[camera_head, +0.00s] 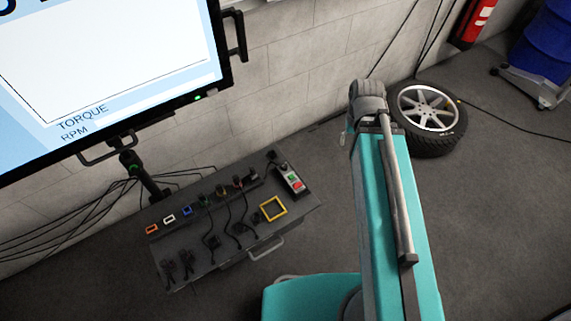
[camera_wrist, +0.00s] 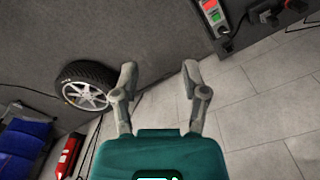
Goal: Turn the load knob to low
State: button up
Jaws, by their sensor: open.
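I cannot make out the load knob for certain in either view. A small control box (camera_head: 290,179) with a green and a red button sits on the right end of a dark cart (camera_head: 190,268); it also shows at the top of the wrist view (camera_wrist: 213,16). Small dark parts on the cart are too small to tell apart as knobs. My gripper (camera_wrist: 160,78) is open and empty in the wrist view, its fingers spread over floor and wall, well apart from the control box. I cannot make out its fingers in the head view.
A large screen (camera_head: 110,60) stands left, above the cart. Cables cross the cart top, near a yellow square frame (camera_head: 273,208). A wheel (camera_head: 430,118) lies on the floor right. Floor right of my arm is clear.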

jog(key=shift+o, duration=1.3)
jog(key=shift+w+a+f, duration=0.1)
jog(key=shift+a+f, duration=0.05)
jog(key=n+b, duration=1.2)
jog(key=b, duration=0.9)
send_over(284, 165)
notch_tip(284, 165, down, 21)
jog(key=shift+w+f+b, duration=0.1)
jog(key=shift+f+b, duration=0.05)
jog(key=shift+b, duration=0.15)
notch_tip(284, 165, down, 14)
jog(key=b, duration=1.3)
jog(key=shift+r, duration=0.25)
